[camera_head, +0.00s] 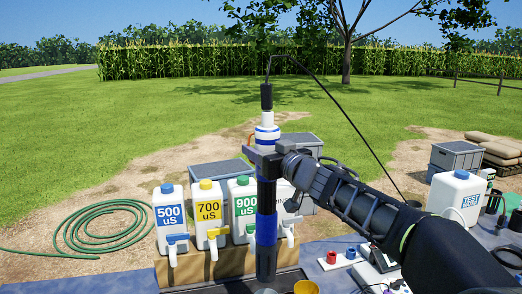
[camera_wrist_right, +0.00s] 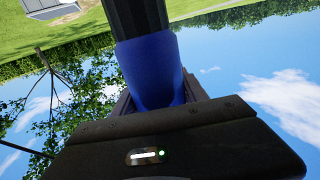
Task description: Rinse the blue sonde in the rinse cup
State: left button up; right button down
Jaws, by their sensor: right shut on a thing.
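The blue sonde (camera_head: 267,228) hangs upright in the head view, a dark cylinder with blue bands, a white upper part and a black cable from its top. My right gripper (camera_head: 266,160) is shut around its upper body; the right wrist view also shows the blue band (camera_wrist_right: 150,68) between the fingers. The sonde's lower end is just above a pale round rim (camera_head: 265,291) at the bottom edge, mostly cut off. A yellow cup (camera_head: 306,287) stands right of it, also cut off. I cannot tell which is the rinse cup. My left gripper is not in view.
White jugs marked 500 (camera_head: 168,217), 700 (camera_head: 209,213) and 900 (camera_head: 243,207) stand on a wooden stand (camera_head: 205,268) with taps facing me. Another jug is partly hidden behind the sonde. A TEST jug (camera_head: 458,197) stands at right. The sonde's cable runs right, behind my arm.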

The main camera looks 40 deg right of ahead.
jog(key=shift+r, duration=0.25)
notch_tip(320, 180, down, 5)
jog(key=b, duration=0.4)
jog(key=shift+s, duration=0.1)
jog(key=shift+f+b, duration=0.5)
jog(key=shift+f, duration=0.05)
jog(key=shift+a, duration=0.1)
dwell(0.5)
jog(key=shift+f+b, duration=2.8)
jog(key=shift+f, duration=0.9)
jog(key=shift+f+b, duration=1.9)
jog(key=shift+f, duration=0.45)
